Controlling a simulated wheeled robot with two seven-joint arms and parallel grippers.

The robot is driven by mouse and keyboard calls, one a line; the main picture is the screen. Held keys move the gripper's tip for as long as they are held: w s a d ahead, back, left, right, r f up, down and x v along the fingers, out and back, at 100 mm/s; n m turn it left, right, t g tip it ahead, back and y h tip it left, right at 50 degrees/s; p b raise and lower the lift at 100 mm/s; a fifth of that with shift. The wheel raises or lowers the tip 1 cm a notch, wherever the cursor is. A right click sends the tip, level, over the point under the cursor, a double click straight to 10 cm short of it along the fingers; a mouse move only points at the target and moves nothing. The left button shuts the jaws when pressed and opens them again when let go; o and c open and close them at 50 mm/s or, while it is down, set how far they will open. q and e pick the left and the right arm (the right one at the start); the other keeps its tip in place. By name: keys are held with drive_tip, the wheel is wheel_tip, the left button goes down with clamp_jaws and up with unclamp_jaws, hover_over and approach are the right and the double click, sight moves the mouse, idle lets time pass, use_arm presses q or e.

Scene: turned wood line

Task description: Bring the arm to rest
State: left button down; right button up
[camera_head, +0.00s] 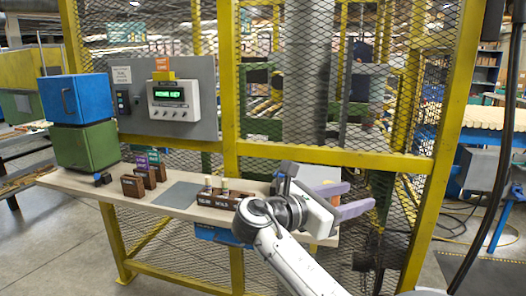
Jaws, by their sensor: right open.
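My right arm (290,255) reaches up from the bottom of the head view. Its gripper (358,197) is at the right end of the wooden shelf (85,187), in front of the yellow-framed mesh fence. Its two purple-grey fingers point right and stand apart, with nothing visible between them. The wrist and gripper hide part of the shelf's right end and the things behind. My left gripper is not in view.
The shelf bears a blue box (78,100) on a green box (85,147), several small brown holders (133,187), a grey mat (178,195) and a brown block (215,200) with small pieces on top. A grey panel (200,125) hangs behind. Yellow posts (445,140) stand right.

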drive_tip(key=s+d+f+m+g+y, duration=0.1)
drive_tip(key=s+f+m+y, duration=0.3)
drive_tip(key=f, duration=0.9)
drive_tip(key=s+d+f+m+g+y, duration=0.15)
drive_tip(key=s+f+m+y, duration=0.35)
drive_tip(key=f, duration=0.9)
drive_tip(key=s+f+m+g+y, duration=0.3)
drive_tip(key=s+f, duration=0.4)
drive_tip(key=s, duration=0.7)
drive_tip(key=s+d+r+m+y, duration=0.1)
drive_tip(key=s+m+y, duration=0.2)
drive_tip(key=s+m, duration=0.85)
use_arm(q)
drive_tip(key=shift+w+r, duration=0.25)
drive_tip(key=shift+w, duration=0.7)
use_arm(e)
drive_tip(key=a+f+n+t+y, duration=0.1)
drive_tip(key=a+f+t, duration=0.1)
drive_tip(key=f, duration=0.4)
drive_tip(key=w+a+f+n+t+y, duration=0.1)
drive_tip(key=a+f+t, duration=0.2)
drive_tip(key=f, duration=0.3)
drive_tip(key=shift+f, duration=0.15)
drive_tip(key=shift+n+t, duration=0.25)
